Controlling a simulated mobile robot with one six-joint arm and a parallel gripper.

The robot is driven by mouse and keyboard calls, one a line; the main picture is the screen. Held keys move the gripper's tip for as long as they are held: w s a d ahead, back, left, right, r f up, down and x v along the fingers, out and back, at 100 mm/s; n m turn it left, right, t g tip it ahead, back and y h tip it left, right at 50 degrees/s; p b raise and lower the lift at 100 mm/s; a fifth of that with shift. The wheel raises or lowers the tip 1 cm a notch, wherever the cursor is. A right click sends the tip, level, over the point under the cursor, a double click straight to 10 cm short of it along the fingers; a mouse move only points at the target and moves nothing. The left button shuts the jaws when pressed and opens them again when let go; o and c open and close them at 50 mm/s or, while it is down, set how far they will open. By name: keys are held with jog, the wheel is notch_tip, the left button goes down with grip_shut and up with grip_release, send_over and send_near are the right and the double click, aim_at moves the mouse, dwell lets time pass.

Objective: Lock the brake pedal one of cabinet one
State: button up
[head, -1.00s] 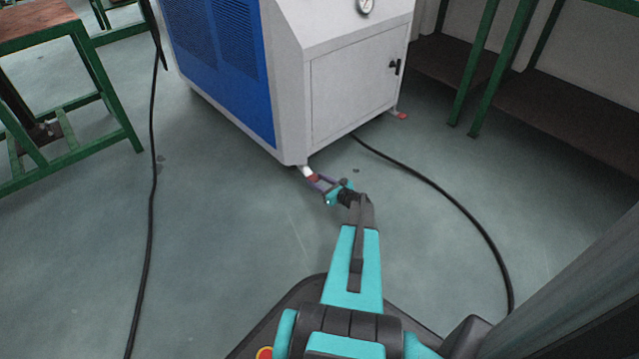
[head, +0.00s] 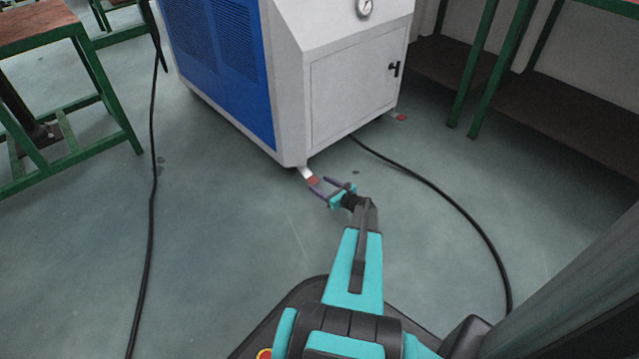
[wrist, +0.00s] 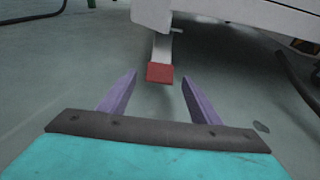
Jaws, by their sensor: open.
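The cabinet (head: 355,92) is a white and blue box on the floor. A brake pedal (head: 313,180) with a red pad sticks out under its near corner. In the wrist view the red pad (wrist: 160,73) sits at the end of a pale metal lever, ahead of and between my fingertips. A second red pedal (head: 401,117) shows under the cabinet's right corner. My gripper (head: 319,183) is open and empty, low near the floor, with its purple fingers pointing at the near pedal. In the wrist view my gripper (wrist: 158,80) seems short of the pad, not touching it.
A black cable (head: 455,200) curves over the floor to the right of my arm, and another (head: 152,190) runs down the left. Green-framed tables stand at the left (head: 65,90) and right (head: 485,60). The floor around the near pedal is clear.

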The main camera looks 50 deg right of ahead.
jog(key=p+v, duration=0.3)
jog(key=v, duration=0.8)
jog(key=shift+s, duration=0.2)
